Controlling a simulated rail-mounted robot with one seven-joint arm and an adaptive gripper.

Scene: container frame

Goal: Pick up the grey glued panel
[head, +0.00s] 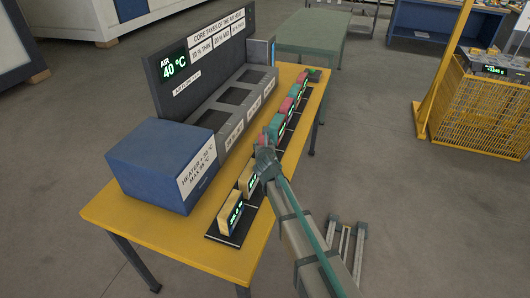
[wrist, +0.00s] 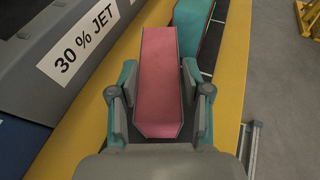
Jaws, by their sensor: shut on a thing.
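My gripper (head: 264,150) is over the black strip on the yellow table in the head view. In the wrist view my gripper (wrist: 158,72) has its teal-and-grey fingers on both sides of a pink-topped panel (wrist: 160,95) and is shut on it. A teal-topped panel (wrist: 190,25) lies just beyond it. In the head view, pink and teal panels (head: 286,106) stand in a row beyond my gripper. Two tan panels (head: 230,213) (head: 248,179) with green displays stand on the near side. I cannot make out a clearly grey panel.
The black strip (head: 222,238) runs along the right side of the yellow table (head: 100,212). A blue heater box (head: 150,160) and a grey jet unit (head: 222,105) stand left of it. A green table (head: 312,32) is behind. A yellow cage (head: 490,105) stands right, with open floor between.

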